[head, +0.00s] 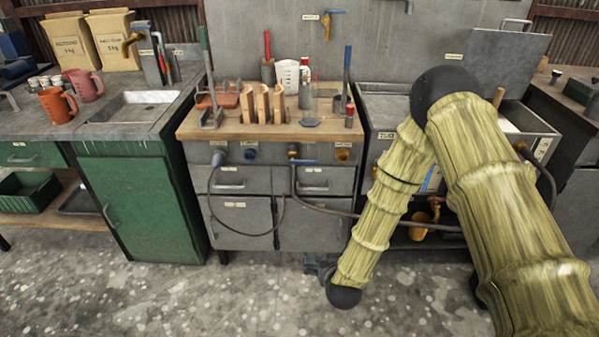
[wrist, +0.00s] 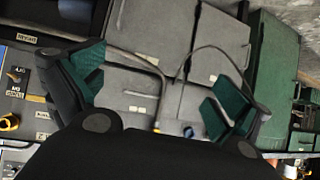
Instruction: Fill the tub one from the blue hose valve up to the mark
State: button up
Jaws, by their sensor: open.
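The tub (head: 540,128) is a grey metal basin at the right in the head view, with a raised lid behind it. A label (head: 387,135) is on its front. My arm covers much of it, and I cannot make out its water level. A blue strip (head: 432,180) shows on its front between my arm links. The blue valve lever (head: 302,161) is on the middle cabinet's front, with a dark hose (head: 340,212) running right from that area.
A wooden-topped bench (head: 240,131) holds tools and jugs. A second hose (head: 212,190) loops down the middle cabinet (head: 250,215). A sink (head: 135,105) and green cabinet (head: 145,205) are left. The floor in front is clear.

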jog(key=w+a+r+t+b, duration=0.2)
jog(key=w+a+r+t, duration=0.25)
jog(key=w+r, duration=0.5)
jog(key=m+t+h+b, duration=0.1)
jog(key=t+h, duration=0.1)
jog(key=t, duration=0.1)
send_near(302, 162)
jog(key=shift+g, duration=0.25)
jog(key=w, duration=0.9)
jog(key=shift+w+d+r, duration=0.15)
jog(key=shift+r, duration=0.2)
jog(key=c, duration=1.3)
